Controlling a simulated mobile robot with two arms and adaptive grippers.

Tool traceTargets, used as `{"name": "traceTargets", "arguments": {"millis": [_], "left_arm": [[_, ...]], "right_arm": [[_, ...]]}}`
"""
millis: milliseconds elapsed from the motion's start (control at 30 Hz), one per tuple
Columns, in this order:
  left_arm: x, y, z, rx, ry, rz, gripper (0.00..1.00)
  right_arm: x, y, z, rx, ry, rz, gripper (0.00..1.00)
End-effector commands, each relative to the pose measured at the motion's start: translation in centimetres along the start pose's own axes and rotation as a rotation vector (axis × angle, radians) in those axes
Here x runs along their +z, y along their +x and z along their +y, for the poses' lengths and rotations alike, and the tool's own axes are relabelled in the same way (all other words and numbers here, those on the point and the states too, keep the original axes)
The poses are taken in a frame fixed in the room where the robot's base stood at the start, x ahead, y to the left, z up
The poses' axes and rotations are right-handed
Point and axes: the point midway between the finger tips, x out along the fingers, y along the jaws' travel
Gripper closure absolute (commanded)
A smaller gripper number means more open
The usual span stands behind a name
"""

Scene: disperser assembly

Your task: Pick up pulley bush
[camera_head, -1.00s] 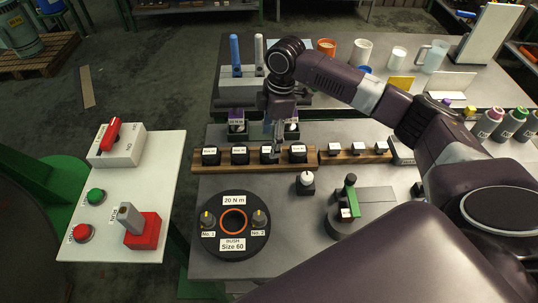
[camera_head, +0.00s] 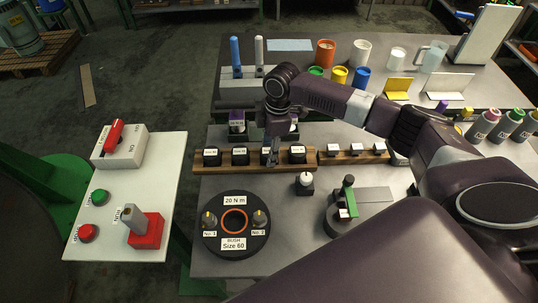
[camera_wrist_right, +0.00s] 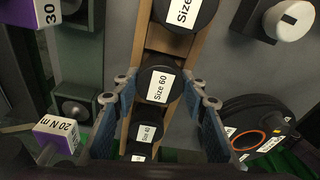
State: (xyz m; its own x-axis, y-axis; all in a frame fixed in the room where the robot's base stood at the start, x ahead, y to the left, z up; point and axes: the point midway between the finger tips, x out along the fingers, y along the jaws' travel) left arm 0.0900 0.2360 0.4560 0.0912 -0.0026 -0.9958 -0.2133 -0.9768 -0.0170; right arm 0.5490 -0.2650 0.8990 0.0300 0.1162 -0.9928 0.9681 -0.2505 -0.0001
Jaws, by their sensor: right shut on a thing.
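The pulley bush is a black cylinder with a white "Size 60" label (camera_wrist_right: 160,86). It sits in a row of similar bushes on a wooden rack (camera_head: 225,168). In the wrist view my right gripper's blue-padded fingers stand on both sides of it. My right gripper (camera_head: 270,156) reaches down onto the rack in the head view, shut on this bush and mostly covering it. The bush still appears to be at rack level. A "Size 40" bush (camera_wrist_right: 146,132) is beside it in the wrist view. My left gripper is not in view.
Neighbouring bushes stand close on either side, one at the right (camera_head: 298,154) and one at the left (camera_head: 240,156). A round black fixture (camera_head: 237,258) marked "BUSH Size 60" lies in front. A green-posted device (camera_head: 347,213) stands to its right. A white control panel (camera_head: 110,243) is at far left.

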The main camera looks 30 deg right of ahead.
Motion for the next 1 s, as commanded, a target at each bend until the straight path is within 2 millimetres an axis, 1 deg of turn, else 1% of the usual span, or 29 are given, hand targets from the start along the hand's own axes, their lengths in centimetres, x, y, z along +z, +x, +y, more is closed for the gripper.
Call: {"name": "traceTargets", "arguments": {"millis": [33,200,533,667,767,867,967,1000], "left_arm": [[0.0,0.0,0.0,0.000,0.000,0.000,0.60],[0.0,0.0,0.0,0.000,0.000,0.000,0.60],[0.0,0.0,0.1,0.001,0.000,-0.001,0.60],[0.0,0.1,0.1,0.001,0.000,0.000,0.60],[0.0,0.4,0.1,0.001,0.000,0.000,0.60],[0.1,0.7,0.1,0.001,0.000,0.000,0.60],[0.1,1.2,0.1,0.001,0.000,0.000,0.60],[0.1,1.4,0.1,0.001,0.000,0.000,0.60]], "right_arm": [[0.0,0.0,0.0,0.001,0.000,0.000,0.82],[0.0,-0.1,0.0,0.001,0.000,0.000,1.00],[-0.1,-0.3,0.1,0.004,0.000,0.003,1.00],[-0.2,-0.9,0.2,0.006,0.001,0.004,1.00],[-0.3,-1.8,0.2,0.006,0.000,0.003,1.00],[-0.5,-3.3,0.2,0.007,-0.002,0.004,1.00],[-0.7,-5.5,0.3,0.009,-0.001,0.004,1.00],[-0.9,-6.6,0.3,0.010,-0.002,0.005,1.00]]}}
